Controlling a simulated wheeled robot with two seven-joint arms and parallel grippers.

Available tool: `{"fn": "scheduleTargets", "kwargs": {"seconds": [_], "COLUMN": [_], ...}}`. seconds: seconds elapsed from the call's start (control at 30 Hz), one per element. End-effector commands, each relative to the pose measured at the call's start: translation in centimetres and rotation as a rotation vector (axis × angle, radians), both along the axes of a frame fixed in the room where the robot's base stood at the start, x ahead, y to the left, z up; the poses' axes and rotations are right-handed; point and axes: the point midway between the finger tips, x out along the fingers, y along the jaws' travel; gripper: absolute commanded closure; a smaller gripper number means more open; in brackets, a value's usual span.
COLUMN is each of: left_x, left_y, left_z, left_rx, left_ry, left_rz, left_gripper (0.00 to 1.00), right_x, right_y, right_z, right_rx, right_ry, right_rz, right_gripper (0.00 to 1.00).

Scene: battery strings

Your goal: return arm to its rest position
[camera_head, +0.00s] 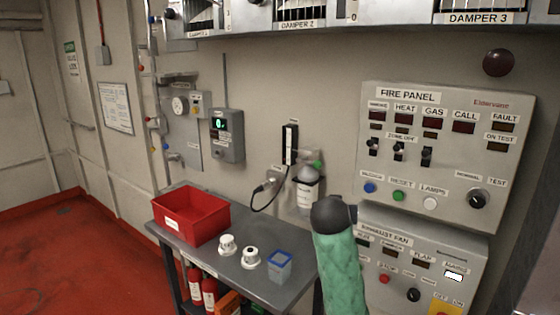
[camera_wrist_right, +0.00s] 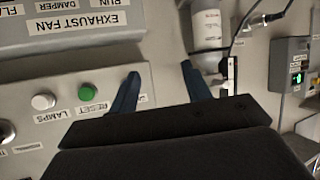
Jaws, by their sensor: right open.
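My right gripper (camera_wrist_right: 162,88) shows in the right wrist view with its two dark blue fingers spread apart and nothing between them. It is in front of the wall near the fire panel (camera_wrist_right: 75,110), whose green reset button (camera_wrist_right: 87,90) and white lamps button (camera_wrist_right: 43,101) lie to the left of the fingers. In the head view an arm of mine, green-sleeved with a dark rounded end, rises from the bottom and overlaps the left side of the exhaust fan panel (camera_head: 425,235). The gripper fingers cannot be made out there. My left gripper is not in view.
The fire panel (camera_head: 440,150) is on the wall at right. A white cylinder (camera_head: 307,190) hangs left of my arm. A grey table (camera_head: 228,262) holds a red bin (camera_head: 191,215), two white detectors (camera_head: 250,258) and a blue-rimmed cup (camera_head: 279,266). Red floor (camera_head: 70,260) is open at left.

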Motion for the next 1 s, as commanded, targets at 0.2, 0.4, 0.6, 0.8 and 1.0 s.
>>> {"fn": "scheduleTargets", "kwargs": {"seconds": [0.2, 0.4, 0.6, 0.8, 1.0], "left_x": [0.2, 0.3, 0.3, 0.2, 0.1], "left_y": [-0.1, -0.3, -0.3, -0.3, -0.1], "left_z": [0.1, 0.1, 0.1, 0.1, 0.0], "left_rx": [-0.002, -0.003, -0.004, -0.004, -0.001], "left_ry": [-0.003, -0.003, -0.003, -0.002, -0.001], "left_rz": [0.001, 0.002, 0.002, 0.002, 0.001], "left_gripper": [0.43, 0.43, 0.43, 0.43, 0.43], "right_x": [-4.4, -9.2, -14.8, -21.0, -27.7], "right_y": [-1.4, -2.4, -3.3, -4.1, -4.7], "right_z": [-9.1, -16.3, -22.5, -27.8, -32.1], "right_rx": [0.002, 0.007, 0.013, 0.022, 0.032], "right_ry": [0.126, 0.236, 0.344, 0.450, 0.555], "right_rz": [0.043, 0.085, 0.130, 0.178, 0.227], "right_gripper": [0.52, 0.52, 0.52, 0.52, 0.52]}}
